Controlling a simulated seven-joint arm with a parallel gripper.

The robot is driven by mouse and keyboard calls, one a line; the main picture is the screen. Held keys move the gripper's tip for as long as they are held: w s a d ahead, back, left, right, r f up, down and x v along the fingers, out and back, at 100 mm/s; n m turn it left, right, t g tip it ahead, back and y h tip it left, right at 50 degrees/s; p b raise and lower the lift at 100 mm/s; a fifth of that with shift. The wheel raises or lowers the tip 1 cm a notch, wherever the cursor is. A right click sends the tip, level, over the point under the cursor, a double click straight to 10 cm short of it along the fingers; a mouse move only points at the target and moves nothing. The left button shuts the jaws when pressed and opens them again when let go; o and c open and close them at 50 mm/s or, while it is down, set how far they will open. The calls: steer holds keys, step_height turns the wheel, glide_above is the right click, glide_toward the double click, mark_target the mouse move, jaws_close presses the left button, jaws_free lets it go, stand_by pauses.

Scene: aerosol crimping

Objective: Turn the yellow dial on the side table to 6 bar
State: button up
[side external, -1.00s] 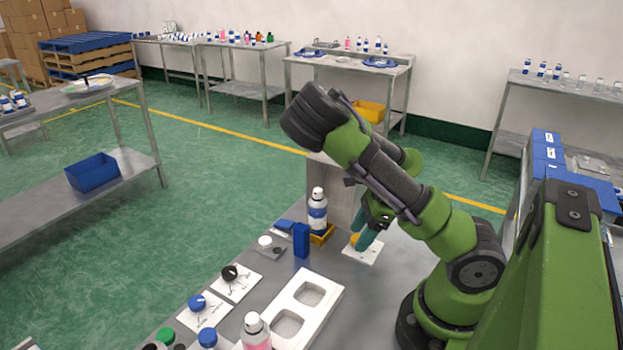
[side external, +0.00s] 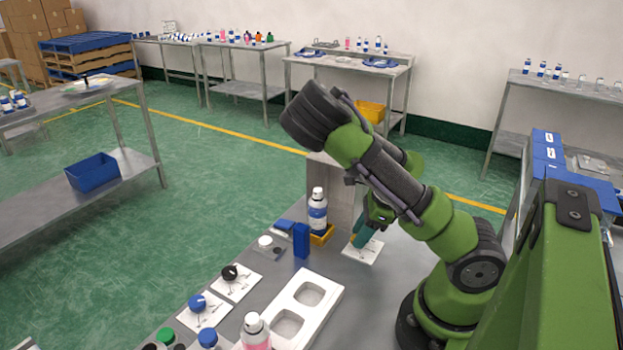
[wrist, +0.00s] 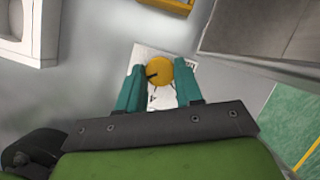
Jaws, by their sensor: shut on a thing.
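The yellow dial (wrist: 160,70) sits on a white plate (wrist: 143,52) and carries a dark pointer mark, which points left and slightly down in the wrist view. The scale print is mostly covered, so I cannot read the value. My gripper (wrist: 158,82) has its teal fingers on either side of the dial, shut on it. In the side view my gripper (side external: 360,240) points down at the white plate (side external: 362,255), and its fingers hide the dial.
A white and blue spray can (side external: 318,212) stands in a yellow holder (side external: 325,237), left of my gripper. A blue block (side external: 301,241) stands beside it. A grey box (side external: 338,185) rises behind. A white two-well tray (side external: 325,283) and other dials lie nearer the camera.

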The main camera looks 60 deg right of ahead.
steer(key=o, duration=1)
steer(key=shift+o, duration=0.2)
steer(key=v, duration=1.7)
steer(key=shift+f, duration=0.1)
